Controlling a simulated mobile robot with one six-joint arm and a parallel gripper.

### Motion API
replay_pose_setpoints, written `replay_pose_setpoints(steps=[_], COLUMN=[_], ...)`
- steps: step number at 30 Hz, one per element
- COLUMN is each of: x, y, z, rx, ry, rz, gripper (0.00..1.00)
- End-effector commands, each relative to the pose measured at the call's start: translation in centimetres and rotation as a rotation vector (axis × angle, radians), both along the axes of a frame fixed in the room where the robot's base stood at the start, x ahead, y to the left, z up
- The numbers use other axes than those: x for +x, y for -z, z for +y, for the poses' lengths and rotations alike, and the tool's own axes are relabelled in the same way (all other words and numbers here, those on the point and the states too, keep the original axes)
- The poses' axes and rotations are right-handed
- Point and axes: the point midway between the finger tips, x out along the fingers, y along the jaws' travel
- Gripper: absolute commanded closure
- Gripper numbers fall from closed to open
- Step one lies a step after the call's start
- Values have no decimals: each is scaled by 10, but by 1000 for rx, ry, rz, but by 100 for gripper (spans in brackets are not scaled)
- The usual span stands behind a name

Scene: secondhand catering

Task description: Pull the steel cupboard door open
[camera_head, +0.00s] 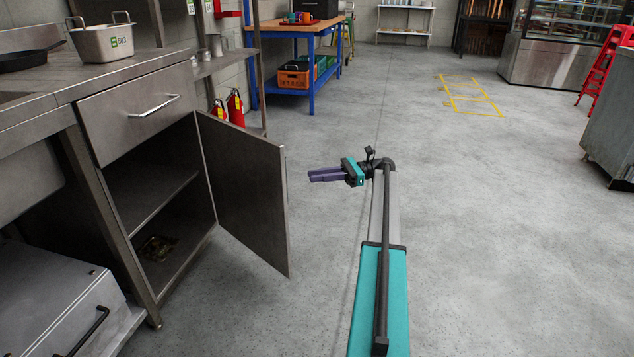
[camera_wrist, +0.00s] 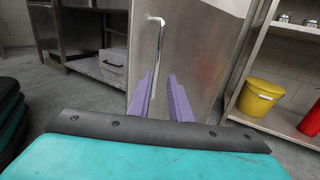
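The steel cupboard door (camera_head: 245,195) stands well open, swung out from the right side of the cupboard (camera_head: 150,180). The dark shelved inside shows. In the wrist view the door's outer face (camera_wrist: 200,50) is ahead of me, with its upright bar handle (camera_wrist: 158,50). The handle is hidden in the head view. My gripper (camera_head: 312,175) is right of the door, its purple fingers pointing left towards it, with a strip of floor showing between. In the wrist view my gripper (camera_wrist: 160,88) has a gap between its fingers, the handle's lower end lining up with the gap. It looks empty.
A drawer (camera_head: 135,105) with a bar handle is above the opening. A steel pan (camera_head: 103,40) stands on the counter. Red extinguishers (camera_head: 235,105) are behind the door. A yellow bucket (camera_wrist: 260,97) is on a low shelf.

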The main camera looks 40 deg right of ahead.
Motion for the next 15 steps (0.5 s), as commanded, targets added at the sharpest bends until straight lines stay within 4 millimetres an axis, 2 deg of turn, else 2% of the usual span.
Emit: replay_pose_setpoints(steps=[15], x=[-5], y=[1], z=[-7], rx=[0], ry=[1], rz=[0], gripper=[82])
